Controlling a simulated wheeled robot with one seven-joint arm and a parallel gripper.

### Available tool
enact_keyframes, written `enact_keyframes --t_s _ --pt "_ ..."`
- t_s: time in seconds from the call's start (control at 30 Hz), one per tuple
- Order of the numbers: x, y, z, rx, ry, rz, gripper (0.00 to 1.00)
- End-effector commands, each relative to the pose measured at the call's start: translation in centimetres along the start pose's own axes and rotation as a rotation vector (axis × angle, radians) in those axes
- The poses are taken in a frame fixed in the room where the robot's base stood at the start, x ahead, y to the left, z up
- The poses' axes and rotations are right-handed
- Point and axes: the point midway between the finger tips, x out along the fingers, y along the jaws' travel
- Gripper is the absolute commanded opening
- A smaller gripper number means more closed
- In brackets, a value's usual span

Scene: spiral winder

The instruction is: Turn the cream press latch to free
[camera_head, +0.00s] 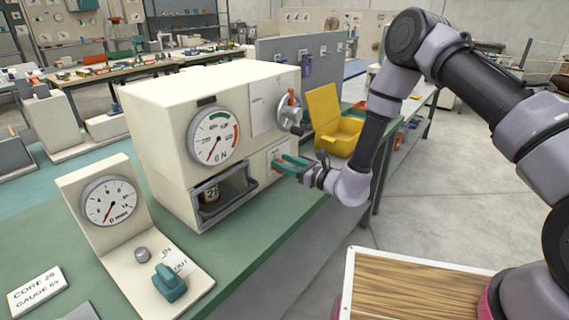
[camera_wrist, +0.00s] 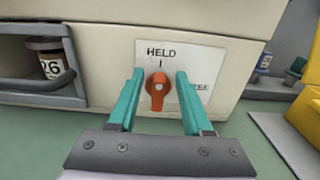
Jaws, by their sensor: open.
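The cream press (camera_head: 215,90) stands on the green bench, with a dial on its front and an open bay below. Its orange latch (camera_wrist: 157,92) sits on a white plate (camera_wrist: 190,62) low on the front. The plate reads HELD above the latch, and a partly hidden word at the right seems to read FREE. The latch lies roughly vertical, in line with the HELD mark. My gripper (camera_wrist: 160,80) is open, its teal fingers on either side of the latch, with gaps showing. In the head view my gripper (camera_head: 291,163) mostly hides the latch.
A jar (camera_wrist: 50,62) stands in the press bay at the left. A grey hand wheel (camera_head: 289,116) with an orange handle is above my gripper. A yellow open box (camera_head: 335,118) is close at the right. A gauge stand (camera_head: 108,202) with a teal knob is at the front left.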

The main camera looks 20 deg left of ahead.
Motion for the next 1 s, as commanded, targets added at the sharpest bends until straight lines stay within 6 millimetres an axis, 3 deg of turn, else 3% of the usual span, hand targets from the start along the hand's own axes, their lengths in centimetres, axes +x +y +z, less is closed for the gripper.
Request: enact_keyframes --t_s 0.2,0.27,0.33,0.37,0.73,1.0 --pt "0.04 0.02 -0.01 0.0 0.0 0.0 0.5" --pt "0.03 0.02 -0.01 0.0 0.0 0.0 0.31" --pt "0.02 0.02 -0.01 0.0 0.0 0.0 0.04" --pt "0.02 0.02 -0.01 0.0 0.0 0.0 0.0" --pt "-0.01 -0.09 -0.04 0.032 0.001 0.0 0.0" --pt "-0.05 -0.48 -0.14 0.185 0.001 -0.002 0.0"
